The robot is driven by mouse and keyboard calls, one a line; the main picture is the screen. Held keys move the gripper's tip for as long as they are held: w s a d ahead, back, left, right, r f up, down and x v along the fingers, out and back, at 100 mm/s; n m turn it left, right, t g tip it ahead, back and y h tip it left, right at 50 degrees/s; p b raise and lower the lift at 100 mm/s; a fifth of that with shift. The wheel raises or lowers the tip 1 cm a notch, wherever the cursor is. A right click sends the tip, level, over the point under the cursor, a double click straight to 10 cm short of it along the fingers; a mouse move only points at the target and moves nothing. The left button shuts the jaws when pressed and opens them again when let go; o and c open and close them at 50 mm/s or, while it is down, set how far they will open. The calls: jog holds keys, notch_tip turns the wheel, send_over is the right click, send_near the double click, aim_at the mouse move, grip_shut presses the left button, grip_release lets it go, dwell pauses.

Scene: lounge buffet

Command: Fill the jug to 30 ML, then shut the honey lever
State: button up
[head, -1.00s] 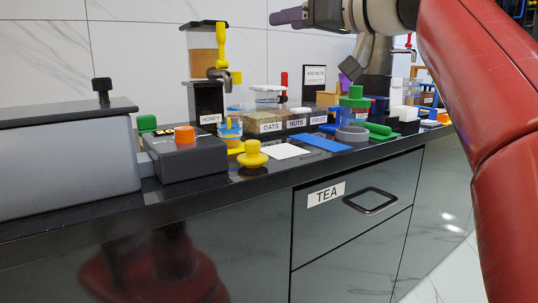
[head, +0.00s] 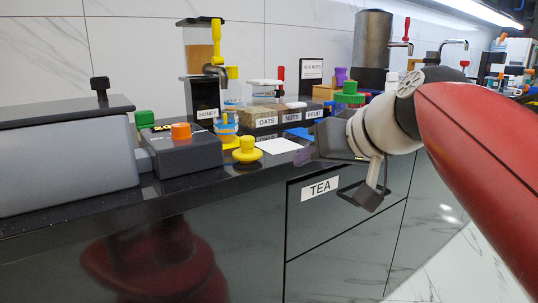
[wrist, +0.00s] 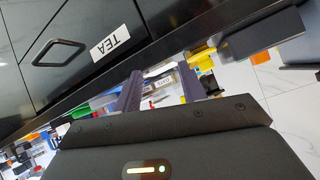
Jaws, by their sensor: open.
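The honey dispenser (head: 199,60) stands at the back of the counter, with brown honey in its clear tank and a HONEY label (head: 207,114). Its yellow lever (head: 217,42) points upright above the metal spout (head: 215,71). A small clear vessel with blue and yellow parts (head: 227,124), probably the jug, stands below the spout; I cannot read its level. My gripper (head: 303,157) is low at the counter's front edge, right of the jug and apart from it. In the wrist view its purple fingers (wrist: 160,84) are spread, with nothing held between them.
A grey box with an orange knob (head: 181,131) stands left of the jug. A yellow knobbed piece (head: 246,150) and a white card (head: 278,146) lie in front. OATS, NUTS and FRUIT bins (head: 266,122) stand to the right. The TEA drawer (head: 340,215) is shut below.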

jog(key=s+d+f+m+g+h, duration=0.1)
jog(key=s+d+f, duration=0.1)
jog(key=s+f, duration=0.3)
jog(key=s+d+f+m+g+h+p, duration=0.1)
jog(key=s+f, duration=0.4)
jog(key=f, duration=0.6)
jog(key=s+d+f+g+h, duration=0.2)
jog(key=s+d+f+h, duration=0.1)
jog(key=s+f, duration=0.3)
notch_tip(320, 180, down, 2)
jog(key=shift+d+f+m, duration=0.25)
jog(key=shift+d+m, duration=0.15)
jog(key=shift+d, duration=0.15)
